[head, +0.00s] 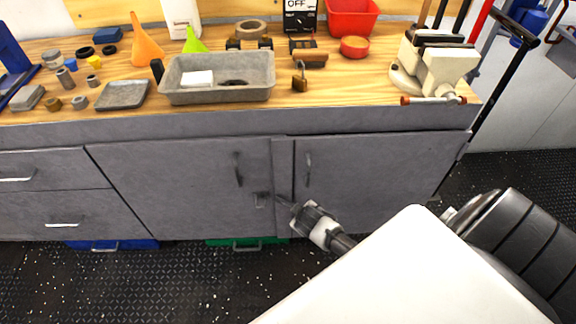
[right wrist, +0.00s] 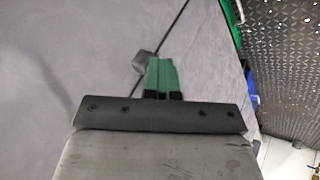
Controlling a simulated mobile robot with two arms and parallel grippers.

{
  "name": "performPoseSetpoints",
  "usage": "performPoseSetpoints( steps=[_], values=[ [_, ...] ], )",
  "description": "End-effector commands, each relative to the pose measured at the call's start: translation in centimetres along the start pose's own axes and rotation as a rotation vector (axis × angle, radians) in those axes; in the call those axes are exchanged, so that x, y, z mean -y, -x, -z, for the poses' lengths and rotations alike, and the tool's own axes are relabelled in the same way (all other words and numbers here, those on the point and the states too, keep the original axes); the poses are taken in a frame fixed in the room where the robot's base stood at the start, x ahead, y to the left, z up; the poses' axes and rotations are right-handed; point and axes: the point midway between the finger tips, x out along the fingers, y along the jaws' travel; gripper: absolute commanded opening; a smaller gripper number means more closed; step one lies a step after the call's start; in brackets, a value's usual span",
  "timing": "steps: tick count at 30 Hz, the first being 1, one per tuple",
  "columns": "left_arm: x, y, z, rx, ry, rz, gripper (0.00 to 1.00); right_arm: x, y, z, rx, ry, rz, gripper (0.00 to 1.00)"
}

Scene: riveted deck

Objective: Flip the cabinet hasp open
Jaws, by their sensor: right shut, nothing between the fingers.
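The cabinet hasp (head: 262,199) is a small grey fitting low on the left cabinet door (head: 180,180), near the post between the doors. My right gripper (head: 284,200) reaches in from the lower right, with its tips just right of the hasp. In the right wrist view the gripper's green fingers (right wrist: 160,77) are together and empty. A small grey block, apparently part of the hasp (right wrist: 143,60), shows just beyond the fingertips, partly hidden by them. I cannot tell whether they touch. My left gripper is not in view.
Dark handles stand out on the left door (head: 238,169) and right door (head: 308,169). The wooden worktop (head: 330,92) overhangs above, holding a grey tray (head: 218,96) and a vise (head: 440,70). Blue (head: 112,245) and green (head: 246,241) boxes lie under the cabinet. Floor in front is clear.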

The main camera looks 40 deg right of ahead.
Motion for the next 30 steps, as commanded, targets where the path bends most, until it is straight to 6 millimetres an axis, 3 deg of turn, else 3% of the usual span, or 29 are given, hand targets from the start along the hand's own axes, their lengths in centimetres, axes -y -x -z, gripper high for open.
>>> performPoseSetpoints(
  steps=[16,30],
  values=[
    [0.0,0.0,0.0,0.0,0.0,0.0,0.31,-0.5,-0.1,-0.1,0.003,-0.001,-0.008,0.0],
    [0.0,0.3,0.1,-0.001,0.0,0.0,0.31,1.0,0.2,0.8,0.002,-0.001,-0.005,0.0]
  ],
)
